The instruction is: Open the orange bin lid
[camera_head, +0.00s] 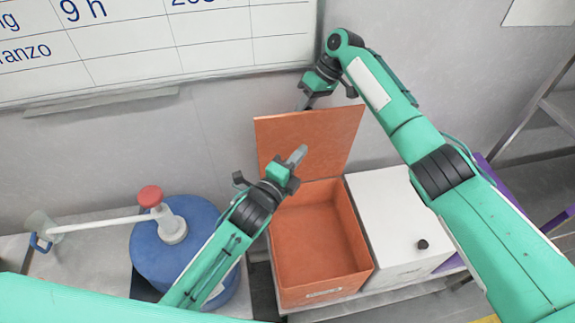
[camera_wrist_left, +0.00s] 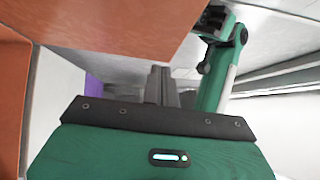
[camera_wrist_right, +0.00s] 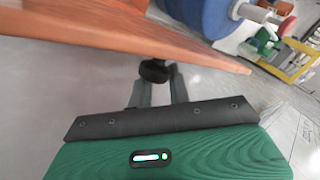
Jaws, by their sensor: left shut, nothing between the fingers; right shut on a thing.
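The orange bin (camera_head: 350,279) stands on the bench with its inside in open view, and it looks empty. Its orange lid (camera_head: 335,137) stands raised at the back edge, near upright. My right gripper (camera_head: 303,103) is at the lid's top edge on its far side. In the right wrist view it (camera_wrist_right: 157,85) is shut on the lid's black knob (camera_wrist_right: 155,70), with the lid's orange board (camera_wrist_right: 130,35) above. My left gripper (camera_head: 299,155) is shut and empty, over the bin in front of the lid. Its closed fingers also show in the left wrist view (camera_wrist_left: 160,85).
A white bin (camera_head: 390,215) with its lid down and a black knob (camera_head: 422,244) stands right of the orange bin. A blue round container (camera_head: 160,255) with a red-topped white pipe (camera_head: 150,197) stands left. A whiteboard (camera_head: 200,40) hangs behind.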

